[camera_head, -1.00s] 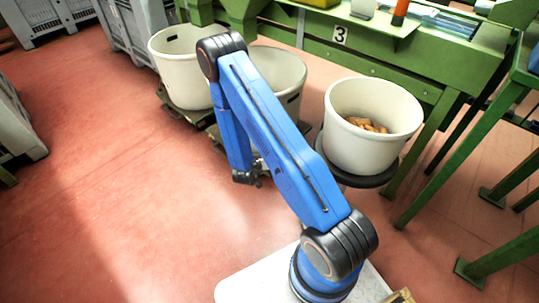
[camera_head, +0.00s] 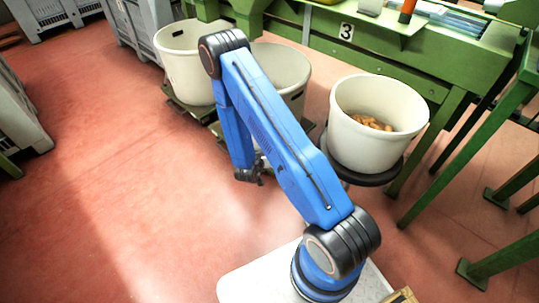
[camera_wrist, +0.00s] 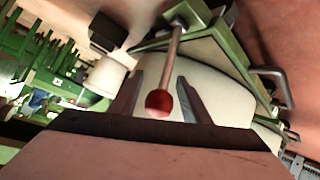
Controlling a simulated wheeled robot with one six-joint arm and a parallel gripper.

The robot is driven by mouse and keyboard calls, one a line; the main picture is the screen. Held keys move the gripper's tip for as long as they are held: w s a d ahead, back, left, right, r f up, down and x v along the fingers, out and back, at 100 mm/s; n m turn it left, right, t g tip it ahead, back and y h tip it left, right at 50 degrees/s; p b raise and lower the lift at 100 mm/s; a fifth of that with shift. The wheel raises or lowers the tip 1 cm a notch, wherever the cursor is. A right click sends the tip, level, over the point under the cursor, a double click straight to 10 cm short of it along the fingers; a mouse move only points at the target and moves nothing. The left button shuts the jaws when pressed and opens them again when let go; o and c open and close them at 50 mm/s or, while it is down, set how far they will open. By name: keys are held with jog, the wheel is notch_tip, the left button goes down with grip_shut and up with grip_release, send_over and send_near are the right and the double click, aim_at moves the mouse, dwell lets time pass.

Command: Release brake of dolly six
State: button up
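In the wrist view a brake lever, a metal rod with a red ball knob (camera_wrist: 159,101), reaches out from a green dolly frame (camera_wrist: 238,52). The knob shows between the two fingers of my gripper (camera_wrist: 158,90), which are apart with gaps on both sides; I cannot tell its depth between them. In the head view my gripper (camera_head: 252,174) is low in front of the middle white tub (camera_head: 283,68), and the lever is hidden or too small to see. A green dolly (camera_head: 188,110) shows under the left tub. No number six is readable.
The left white tub (camera_head: 185,70) stands beside the middle one. A right tub (camera_head: 375,140) holding corks stands on a dark round base (camera_head: 372,178). Grey crates (camera_head: 135,30) are at back left. Red floor at left is clear.

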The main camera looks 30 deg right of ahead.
jog(key=shift+a, duration=0.1)
jog(key=v, duration=1.7)
jog(key=shift+a, duration=0.15)
jog(key=shift+s, duration=0.1)
jog(key=shift+c, duration=0.4)
